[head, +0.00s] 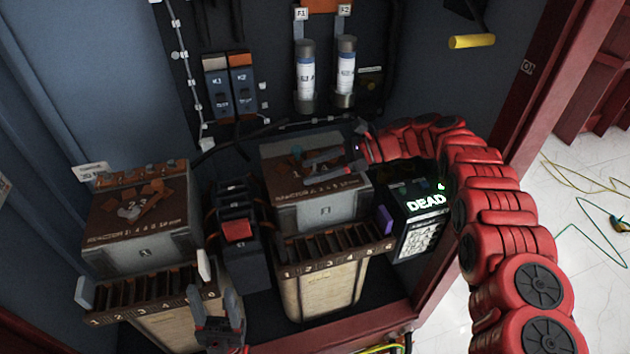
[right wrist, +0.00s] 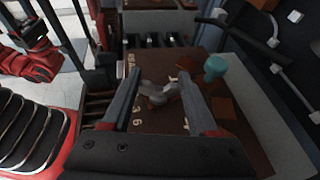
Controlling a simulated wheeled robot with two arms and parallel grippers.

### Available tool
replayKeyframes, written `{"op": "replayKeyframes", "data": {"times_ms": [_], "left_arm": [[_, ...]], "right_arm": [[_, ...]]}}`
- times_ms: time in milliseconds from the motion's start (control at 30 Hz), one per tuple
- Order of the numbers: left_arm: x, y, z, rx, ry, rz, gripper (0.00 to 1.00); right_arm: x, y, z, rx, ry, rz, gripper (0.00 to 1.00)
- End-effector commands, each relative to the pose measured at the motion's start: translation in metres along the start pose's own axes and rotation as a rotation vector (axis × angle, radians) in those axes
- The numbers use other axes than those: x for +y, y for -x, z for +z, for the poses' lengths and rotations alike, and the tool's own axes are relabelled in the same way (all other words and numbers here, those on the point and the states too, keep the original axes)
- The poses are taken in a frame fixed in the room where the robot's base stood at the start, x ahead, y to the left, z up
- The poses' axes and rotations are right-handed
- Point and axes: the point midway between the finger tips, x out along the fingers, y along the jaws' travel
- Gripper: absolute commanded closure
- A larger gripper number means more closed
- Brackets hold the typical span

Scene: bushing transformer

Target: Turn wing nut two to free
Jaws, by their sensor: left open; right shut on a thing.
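In the right wrist view, a grey wing nut (right wrist: 160,92) sits between the fingers of my right gripper (right wrist: 155,98), on a brown-topped transformer box (right wrist: 150,122). My right gripper is shut on it. In the head view this gripper (head: 314,169) is over the top of the middle box (head: 325,213), and the wing nut cannot be made out there. I cannot read which number this nut has. My left gripper (head: 217,312) is open and empty, low at the front, beside the slotted tray of the left box (head: 140,257).
A slotted, numbered tray (head: 335,262) is in front of the middle box. A dark unit with a red block (head: 237,231) stands between the boxes. A tester reading DEAD (head: 424,212) is at right. A teal knob (right wrist: 215,66) stands close by the right gripper. Fuses (head: 305,78) hang behind.

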Motion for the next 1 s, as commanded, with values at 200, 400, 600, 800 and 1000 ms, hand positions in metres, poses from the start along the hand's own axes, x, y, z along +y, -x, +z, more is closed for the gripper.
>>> {"op": "replayKeyframes", "data": {"times_ms": [200, 400, 600, 800, 1000], "left_arm": [[0.001, 0.021, 0.004, 0.000, 0.000, 0.000, 0.43], [0.001, 0.027, 0.005, 0.000, 0.000, 0.000, 0.43], [0.001, 0.028, 0.005, 0.000, 0.000, 0.000, 0.43], [0.001, 0.028, 0.005, 0.000, 0.000, 0.000, 0.43], [0.001, 0.028, 0.005, 0.000, 0.000, 0.000, 0.43]], "right_arm": [[0.001, -0.004, -0.003, -0.001, 0.013, 0.033, 0.96], [0.000, -0.002, -0.001, 0.001, 0.020, 0.042, 0.96], [0.000, -0.001, 0.000, 0.001, 0.018, 0.046, 0.96], [0.000, -0.001, 0.000, 0.001, 0.017, 0.047, 0.96], [0.000, -0.001, 0.000, 0.001, 0.018, 0.046, 0.17]]}}
